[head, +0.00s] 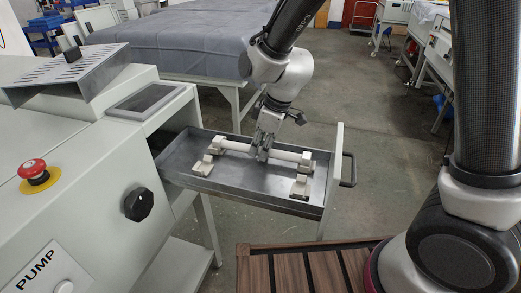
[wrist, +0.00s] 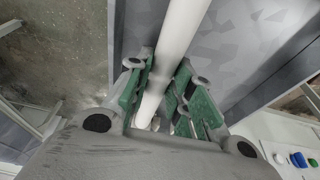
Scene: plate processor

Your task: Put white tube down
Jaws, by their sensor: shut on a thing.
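The white tube (head: 287,155) lies level, lengthwise, over the open metal drawer (head: 245,193). Its ends are at the two rear white holders, the left one (head: 217,142) and the right one (head: 306,165); I cannot tell whether it rests in them or hovers just above. My gripper (head: 262,152) comes down from above and is shut on the tube near its middle. In the wrist view the tube (wrist: 180,30) runs between the green-padded fingers of my gripper (wrist: 163,75). Two front holders, left (head: 202,167) and right (head: 300,187), stand empty.
The drawer's upright front panel (head: 333,180) with a dark handle (head: 348,170) stands at the right. The machine body (head: 95,150) with a red button (head: 33,170) and black knob (head: 138,204) is at left. A grey-covered table (head: 180,45) stands behind. The drawer floor between holders is clear.

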